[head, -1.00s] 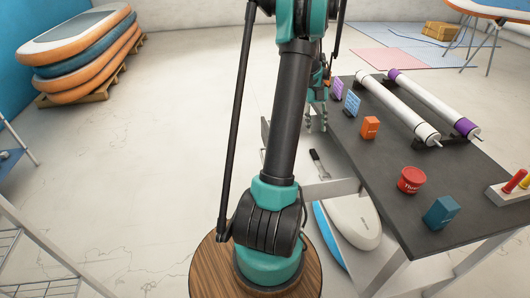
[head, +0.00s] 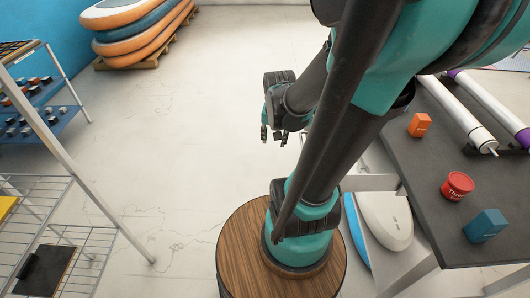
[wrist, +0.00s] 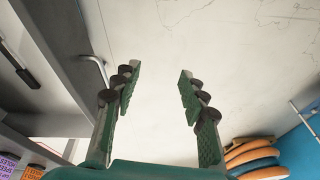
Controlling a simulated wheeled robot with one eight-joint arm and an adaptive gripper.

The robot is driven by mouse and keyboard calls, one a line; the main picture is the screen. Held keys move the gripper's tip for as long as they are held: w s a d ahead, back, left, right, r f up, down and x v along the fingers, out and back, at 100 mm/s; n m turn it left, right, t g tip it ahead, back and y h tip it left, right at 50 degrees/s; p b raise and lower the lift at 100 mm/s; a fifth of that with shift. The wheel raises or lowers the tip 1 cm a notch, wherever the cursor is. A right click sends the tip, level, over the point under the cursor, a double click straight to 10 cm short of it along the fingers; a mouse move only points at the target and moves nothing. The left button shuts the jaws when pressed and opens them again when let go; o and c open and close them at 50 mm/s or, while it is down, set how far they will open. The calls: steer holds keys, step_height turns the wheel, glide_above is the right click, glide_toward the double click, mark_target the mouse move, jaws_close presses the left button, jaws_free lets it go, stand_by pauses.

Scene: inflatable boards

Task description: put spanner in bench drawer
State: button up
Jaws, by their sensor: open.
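My gripper (head: 273,135) hangs over the floor left of the workbench (head: 445,205), fingers apart. In the wrist view the two green-padded fingers of my gripper (wrist: 158,82) are open with only pale floor between them. The open bench drawer (wrist: 62,62) shows at the left of the wrist view, with a silver handle (wrist: 94,66) on its front. A dark-handled tool (wrist: 20,66) lies inside it; I cannot tell its kind. In the head view my arm hides most of the drawer. I cannot make out a spanner for certain.
A rack (head: 75,185) stands at left, stacked boards (head: 140,30) at the back. Floor between is clear.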

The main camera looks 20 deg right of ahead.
steer(key=s+a+n, duration=0.1)
steer(key=n, duration=0.1)
steer(key=s+a+f+n, duration=0.1)
steer(key=a+n, duration=0.1)
steer(key=s+a+n+t, duration=0.1)
steer(key=shift+s+a+f+n+y, duration=0.2)
steer(key=shift+s+f+n+y, duration=0.1)
steer(key=shift+s+f+n, duration=0.1)
